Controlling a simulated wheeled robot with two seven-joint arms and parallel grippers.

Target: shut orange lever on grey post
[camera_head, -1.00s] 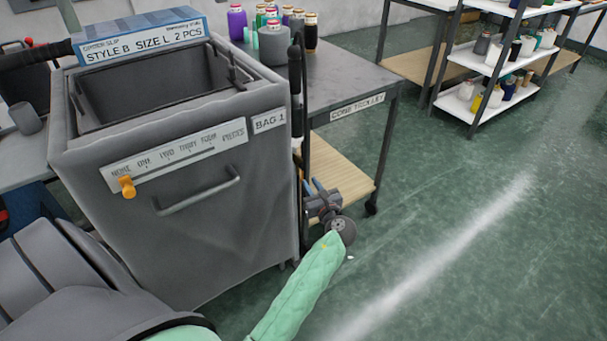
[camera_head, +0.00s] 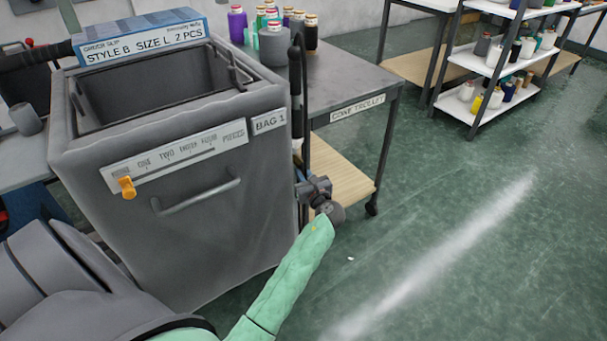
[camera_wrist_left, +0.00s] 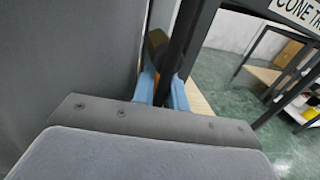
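My left gripper (camera_head: 302,178) is at the right side of the grey bag, low beside the trolley. In the left wrist view its two blue fingers (camera_wrist_left: 162,90) stand apart, with a dark upright bar (camera_wrist_left: 182,45) just beyond and between them. I cannot tell whether they touch it. A dim orange-brown piece (camera_wrist_left: 156,48) shows behind the fingers, partly in shadow; I cannot tell if it is the lever. The lever's position is unclear. My right gripper is out of view.
The grey bag (camera_head: 215,245) labelled BAG 1 stands left of the gripper, with an orange slider knob (camera_head: 127,187) on its front. The cone trolley (camera_head: 345,85) is behind to the right. A cone shelf (camera_head: 490,70) stands farther off. The green floor (camera_head: 480,250) at right is clear.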

